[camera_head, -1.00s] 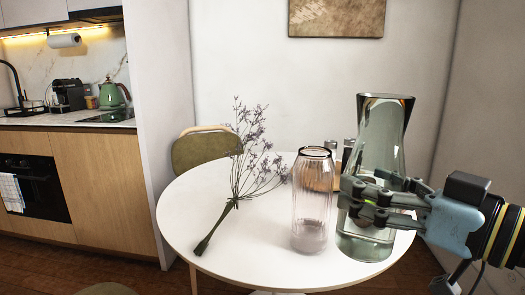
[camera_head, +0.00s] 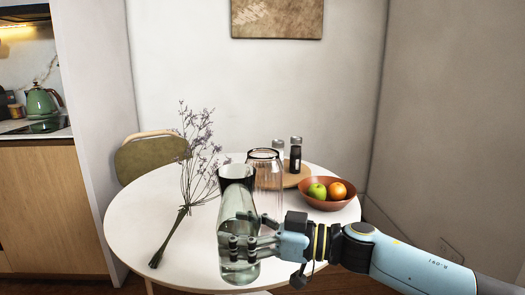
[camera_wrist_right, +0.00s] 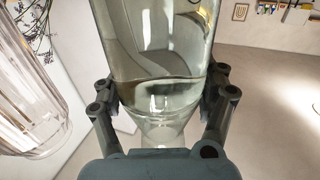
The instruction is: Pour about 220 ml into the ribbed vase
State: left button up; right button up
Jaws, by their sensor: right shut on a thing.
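The ribbed vase (camera_head: 268,182) is clear glass and stands upright on the round white table, partly hidden behind the carafe. Its ribbed side also shows at the left of the right wrist view (camera_wrist_right: 30,100). A tall greenish glass carafe (camera_head: 238,212) with a dark rim stands in front of it in the head view, slightly to the left. My right gripper (camera_head: 245,243) is shut around the carafe's lower part. The right wrist view shows the carafe (camera_wrist_right: 160,50) between both fingers, with clear liquid inside. My left gripper is not in view.
A bunch of dried purple flowers (camera_head: 190,165) lies on the white table (camera_head: 135,222) at the left. A brown bowl (camera_head: 328,202) with apple and orange, and a wooden board (camera_head: 296,181) with two shakers, are behind at the right. A chair (camera_head: 150,157) stands behind the table.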

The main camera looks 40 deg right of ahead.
aim_at(256, 221)
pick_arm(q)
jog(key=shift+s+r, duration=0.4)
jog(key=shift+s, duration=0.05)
pick_arm(e)
jog(key=d, duration=0.1)
jog(key=w+d, duration=0.1)
jog(key=d, duration=0.1)
jog(key=w+d+f, duration=0.1)
jog(key=d, duration=0.1)
jog(key=shift+d+f, duration=0.1)
pick_arm(q)
jog(key=shift+p, duration=0.3)
